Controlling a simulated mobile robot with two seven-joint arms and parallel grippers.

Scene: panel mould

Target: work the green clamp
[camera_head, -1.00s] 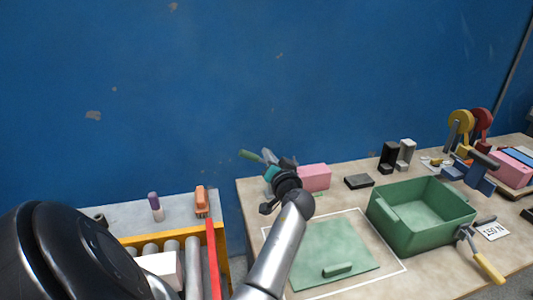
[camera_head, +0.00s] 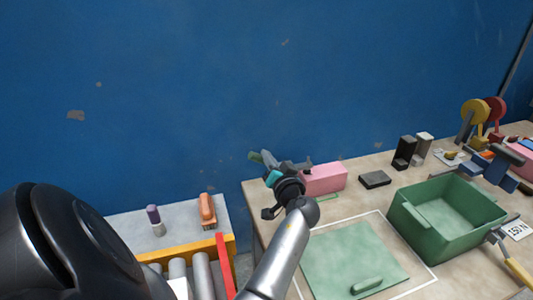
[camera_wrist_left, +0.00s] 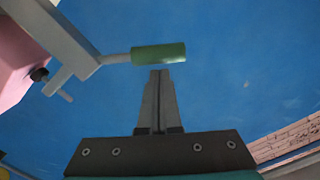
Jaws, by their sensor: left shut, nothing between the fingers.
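The green clamp has a grey metal arm ending in a green handle grip (camera_head: 255,156). It stands at the left end of a pink block (camera_head: 325,178) near the table's back left corner. My left gripper (camera_head: 268,161) is at the clamp, with its body hiding much of it in the head view. In the left wrist view the clamp's green handle (camera_wrist_left: 158,53) lies crosswise just beyond the tips of my left gripper (camera_wrist_left: 159,74). The fingers are shut with nothing between them. I cannot tell whether the tips touch the handle. My right gripper is not in view.
Black blocks (camera_head: 375,180) stand behind. An orange brush (camera_head: 207,209) and a roller stand with a red rail are at left. A blue wall is behind.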

